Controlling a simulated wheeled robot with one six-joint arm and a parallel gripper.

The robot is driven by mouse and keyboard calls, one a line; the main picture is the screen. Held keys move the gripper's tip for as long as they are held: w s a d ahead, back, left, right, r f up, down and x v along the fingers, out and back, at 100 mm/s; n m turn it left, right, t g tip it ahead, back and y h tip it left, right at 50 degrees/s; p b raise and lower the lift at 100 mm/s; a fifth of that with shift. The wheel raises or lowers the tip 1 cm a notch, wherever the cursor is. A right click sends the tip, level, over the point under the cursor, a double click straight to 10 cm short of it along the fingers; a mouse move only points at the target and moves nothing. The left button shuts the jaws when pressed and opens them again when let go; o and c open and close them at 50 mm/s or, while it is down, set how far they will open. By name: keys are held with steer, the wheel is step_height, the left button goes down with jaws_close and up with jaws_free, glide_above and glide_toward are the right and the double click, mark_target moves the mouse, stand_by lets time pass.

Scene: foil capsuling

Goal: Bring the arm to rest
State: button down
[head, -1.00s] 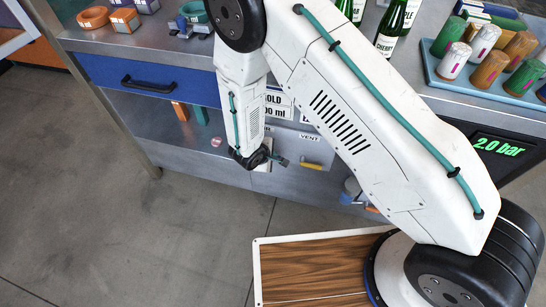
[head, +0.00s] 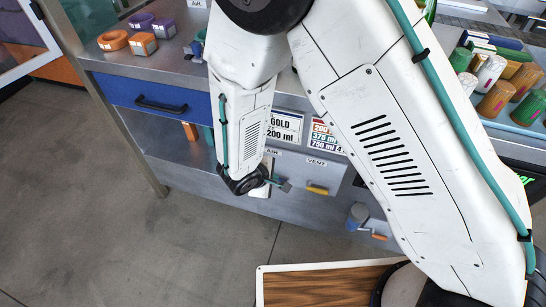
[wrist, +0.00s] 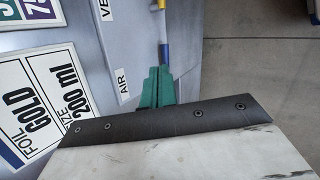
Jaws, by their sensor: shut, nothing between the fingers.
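My gripper (head: 284,185) hangs at the end of my folded arm, in front of the bench's lower front panel. Its teal fingers (wrist: 156,88) also show in the wrist view, close together with nothing held between them. The white arm links fill the middle and right of the head view, and the forearm hangs down. I cannot tell from the head view how far the fingertips are from the panel.
The bench has a blue drawer (head: 155,104) with a black handle. The panel carries a gold foil label (head: 284,128) and a yellow handle (head: 317,188). A tray (head: 515,125) of coloured capsules stands at right. Grey floor (head: 90,220) is clear at left.

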steer(key=s+d+r+m+g+h, duration=0.1)
steer(key=s+d+r+m+g, duration=0.2)
steer(key=d+r, duration=0.55)
steer(key=s+d+r+m+g+h, duration=0.2)
steer(key=s+d+r+m+g, duration=0.3)
steer(key=r, duration=0.6)
steer(key=s+d+r+m+t+y, duration=0.2)
steer(key=s+d+r, duration=0.3)
steer(key=r, duration=0.4)
steer(key=s+d+r+m+t+y, duration=0.1)
steer(key=s+d+r+m+y, duration=0.3)
steer(key=r, duration=0.5)
steer(key=s+d+y, duration=0.1)
steer(key=s+d, duration=0.1)
steer(key=s, duration=0.1)
steer(key=shift+s+d+m+t+y, duration=0.15)
steer(key=shift+m+t+y, duration=0.15)
steer(key=shift+m+t, duration=0.1)
